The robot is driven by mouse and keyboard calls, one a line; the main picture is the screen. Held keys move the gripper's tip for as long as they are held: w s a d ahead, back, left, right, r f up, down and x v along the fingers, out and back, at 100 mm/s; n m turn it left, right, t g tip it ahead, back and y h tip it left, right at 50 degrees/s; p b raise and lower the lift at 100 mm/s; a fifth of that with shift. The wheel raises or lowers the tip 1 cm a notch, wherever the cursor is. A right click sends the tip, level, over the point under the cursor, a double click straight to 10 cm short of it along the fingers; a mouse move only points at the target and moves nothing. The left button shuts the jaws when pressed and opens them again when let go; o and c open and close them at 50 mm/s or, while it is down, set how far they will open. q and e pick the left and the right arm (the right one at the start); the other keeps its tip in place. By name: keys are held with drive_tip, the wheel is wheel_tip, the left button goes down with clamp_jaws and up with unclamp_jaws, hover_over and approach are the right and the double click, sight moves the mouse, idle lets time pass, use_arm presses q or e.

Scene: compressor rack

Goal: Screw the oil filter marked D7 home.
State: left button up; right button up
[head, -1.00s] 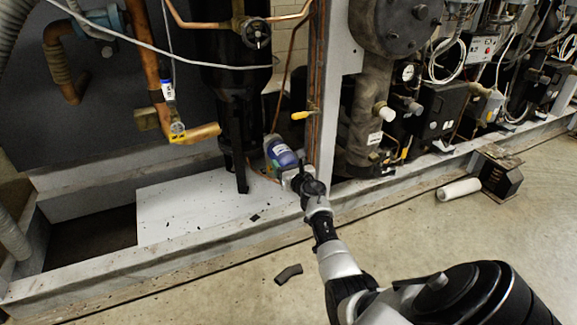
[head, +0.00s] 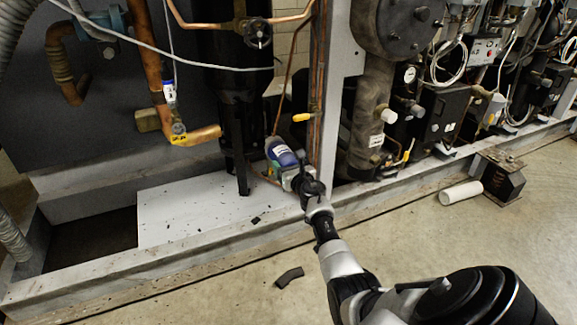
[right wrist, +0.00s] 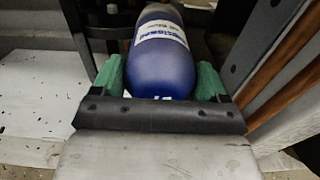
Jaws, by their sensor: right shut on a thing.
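The oil filter (head: 281,152) is a blue canister with a white label, low in the rack to the right of the black vertical vessel. It fills the middle of the right wrist view (right wrist: 163,70), where its near end is rounded. The D7 marking cannot be read. My right gripper (head: 284,168) is shut on the filter, with a green finger (right wrist: 110,76) on one side and another on the other side. The filter's far end and its seat are hidden. My left gripper is not in view.
A copper post (head: 315,100) and pale frame upright (head: 333,90) stand close to the right of the filter. A white panel (head: 190,205) lies below left. A white cylinder (head: 461,192) and dark block (head: 502,175) are on the floor.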

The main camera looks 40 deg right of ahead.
drive_tip(key=shift+w, duration=0.2)
drive_tip(key=o, duration=0.8)
drive_tip(key=shift+r, duration=0.1)
drive_tip(key=shift+o, duration=0.2)
drive_tip(key=shift+s+d, duration=0.1)
drive_tip(key=c, duration=0.8)
drive_tip(key=m, duration=0.5)
drive_tip(key=shift+c, duration=0.2)
drive_tip(key=m, duration=0.5)
drive_tip(key=shift+d, duration=0.1)
drive_tip(key=m, duration=0.5)
drive_tip(key=shift+m, duration=0.3)
drive_tip(key=m, duration=0.6)
